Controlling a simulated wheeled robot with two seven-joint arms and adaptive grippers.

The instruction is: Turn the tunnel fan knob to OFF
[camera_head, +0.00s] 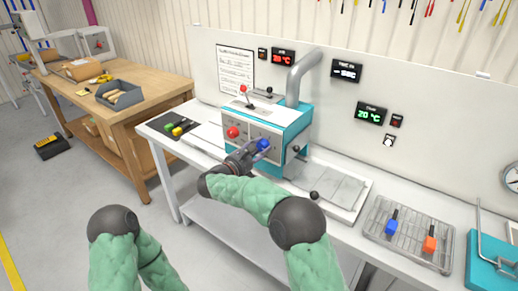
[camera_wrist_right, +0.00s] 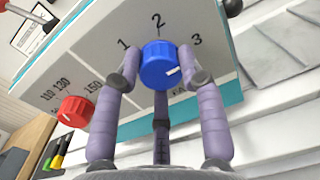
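A blue knob (camera_head: 263,144) is on the front panel of the white and teal machine (camera_head: 262,124). In the right wrist view the blue knob (camera_wrist_right: 158,66) has 1, 2 and 3 printed around it, and its white mark points to the lower right. Its name label and any OFF mark are hidden or too small to read. My right gripper (camera_head: 255,148) is at the knob. In the right wrist view its purple fingers (camera_wrist_right: 160,62) stand on both sides of the knob and appear to touch it, with another finger below. My left gripper is out of view.
A red knob (camera_head: 233,132) sits left on the same panel; a red-tipped lever (camera_head: 244,90) is on top. A black ball handle (camera_head: 314,195) stands by the bench plate. A wire rack (camera_head: 407,235) holds blue and orange items at right.

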